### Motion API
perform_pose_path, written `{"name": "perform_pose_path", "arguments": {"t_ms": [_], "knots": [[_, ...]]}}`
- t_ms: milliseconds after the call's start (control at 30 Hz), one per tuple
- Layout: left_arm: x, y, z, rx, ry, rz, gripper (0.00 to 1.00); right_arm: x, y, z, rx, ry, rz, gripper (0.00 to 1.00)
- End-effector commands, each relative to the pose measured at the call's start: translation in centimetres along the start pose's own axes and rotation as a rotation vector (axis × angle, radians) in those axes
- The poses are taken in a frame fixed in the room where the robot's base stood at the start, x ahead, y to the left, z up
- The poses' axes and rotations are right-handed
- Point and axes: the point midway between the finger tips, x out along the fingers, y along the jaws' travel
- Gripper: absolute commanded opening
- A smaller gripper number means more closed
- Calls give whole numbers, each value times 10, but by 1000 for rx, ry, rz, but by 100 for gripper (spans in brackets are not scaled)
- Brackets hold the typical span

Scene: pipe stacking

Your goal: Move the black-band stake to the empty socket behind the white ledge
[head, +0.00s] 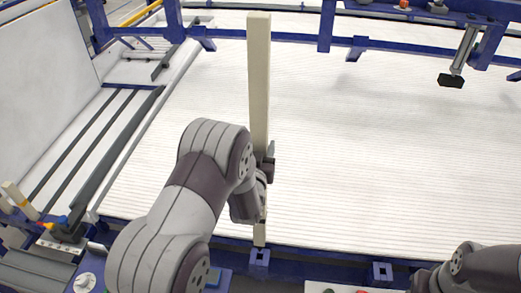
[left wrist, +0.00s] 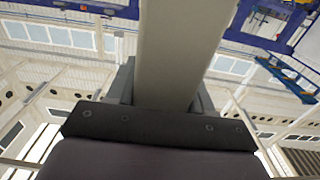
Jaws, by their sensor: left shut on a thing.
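A long cream-coloured stake (head: 259,80) stands upright in the head view. My left gripper (head: 264,172) is shut around its lower part; no black band can be made out. The stake's lower end shows below the gripper, right at a blue socket (head: 259,258) on the near rail. I cannot tell whether the end is in the socket or just above it. In the left wrist view the stake (left wrist: 178,50) rises between the fingers of the gripper. A second blue socket (head: 381,271) to the right is empty. My right arm shows at the lower right, its fingertips out of sight.
A wide white ribbed surface (head: 390,150) lies clear behind the stake. Blue rails and brackets (head: 356,48) run along its far side. A dark bar (head: 120,150) borders the left. A white panel (head: 340,287) shows at the bottom edge. A cream post (head: 20,198) leans at far left.

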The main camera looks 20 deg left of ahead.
Motion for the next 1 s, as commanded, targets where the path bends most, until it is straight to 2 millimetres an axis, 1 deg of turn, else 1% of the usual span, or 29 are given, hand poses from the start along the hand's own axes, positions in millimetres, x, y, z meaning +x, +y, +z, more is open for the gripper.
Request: {"name": "perform_pose_path", "arguments": {"t_ms": [33,633,800,1000], "knots": [[1,0,-14,-1,7,0,0,-9,0,-1,0,0,0,43],[1,0,-85,-1,6,0,0,-57,0,-7,0,0,0,43],[1,0,-94,-1,4,0,0,-62,0,-7,0,0,0,43],[1,0,-94,-1,4,0,0,-61,0,-7,0,0,0,43]]}}
